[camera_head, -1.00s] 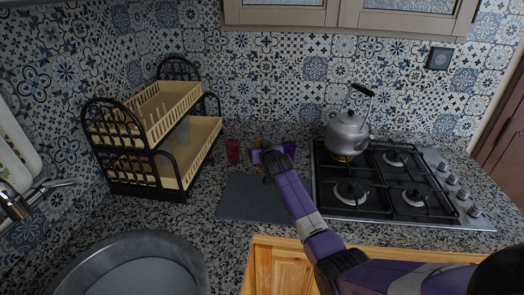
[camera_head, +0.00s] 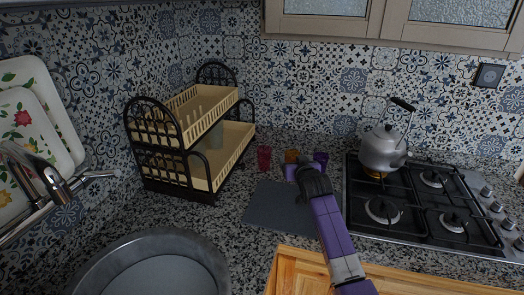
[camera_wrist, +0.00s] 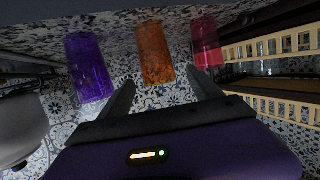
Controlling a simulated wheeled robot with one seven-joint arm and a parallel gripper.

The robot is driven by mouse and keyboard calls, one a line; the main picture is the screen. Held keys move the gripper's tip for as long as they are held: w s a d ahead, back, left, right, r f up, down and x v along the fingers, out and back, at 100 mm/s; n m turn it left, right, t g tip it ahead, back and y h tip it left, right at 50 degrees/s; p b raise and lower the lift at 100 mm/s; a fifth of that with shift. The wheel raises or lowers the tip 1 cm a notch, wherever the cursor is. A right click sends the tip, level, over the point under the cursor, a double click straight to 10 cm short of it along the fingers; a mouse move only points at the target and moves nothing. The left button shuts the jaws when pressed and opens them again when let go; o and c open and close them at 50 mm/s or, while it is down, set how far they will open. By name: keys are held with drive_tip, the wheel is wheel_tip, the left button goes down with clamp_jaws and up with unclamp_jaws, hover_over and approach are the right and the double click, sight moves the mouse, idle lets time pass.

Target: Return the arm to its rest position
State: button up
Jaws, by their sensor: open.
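My gripper (camera_head: 302,171) is open and empty, over the counter in front of three cups. In the wrist view its two fingers (camera_wrist: 163,94) stand apart with nothing between them. A red cup (camera_head: 264,158), an orange cup (camera_head: 291,157) and a purple cup (camera_head: 321,160) stand in a row near the back wall. The wrist view also shows the purple cup (camera_wrist: 88,68), the orange cup (camera_wrist: 155,54) and the red cup (camera_wrist: 206,43), all apart from the fingers. My purple arm reaches in from the bottom of the head view.
A two-tier dish rack (camera_head: 190,135) stands left of the cups. A grey mat (camera_head: 268,207) lies below my gripper. A kettle (camera_head: 383,150) sits on the gas hob (camera_head: 410,226) at right. A round sink basin (camera_head: 95,268), tap (camera_head: 40,178) and floral trays (camera_head: 62,125) are at left.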

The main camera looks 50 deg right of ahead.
drive_tip(key=a+r+t+h, duration=0.1)
drive_tip(key=a+r+t, duration=0.25)
drive_tip(key=r, duration=0.25)
drive_tip(key=s+a+f+n+t+y, duration=0.15)
drive_tip(key=s+a, duration=0.35)
drive_tip(key=a, duration=0.7)
drive_tip(key=s+a+f+n+t+y, duration=0.1)
drive_tip(key=s+a+f+n, duration=0.3)
drive_tip(key=a, duration=0.8)
drive_tip(key=s+a+n+y, duration=0.1)
drive_tip(key=s+a+y, duration=0.3)
drive_tip(key=s+a, duration=0.6)
drive_tip(key=s+a+n+g+y, duration=0.1)
drive_tip(key=s+a+y, duration=0.4)
drive_tip(key=s+a, duration=0.6)
drive_tip(key=s+n, duration=0.1)
drive_tip(key=s, duration=0.5)
drive_tip(key=shift+s+a+g, duration=0.15)
drive_tip(key=shift+a+g, duration=0.05)
drive_tip(key=shift+g, duration=0.1)
drive_tip(key=shift+n, duration=0.25)
drive_tip(key=shift+c, duration=0.4)
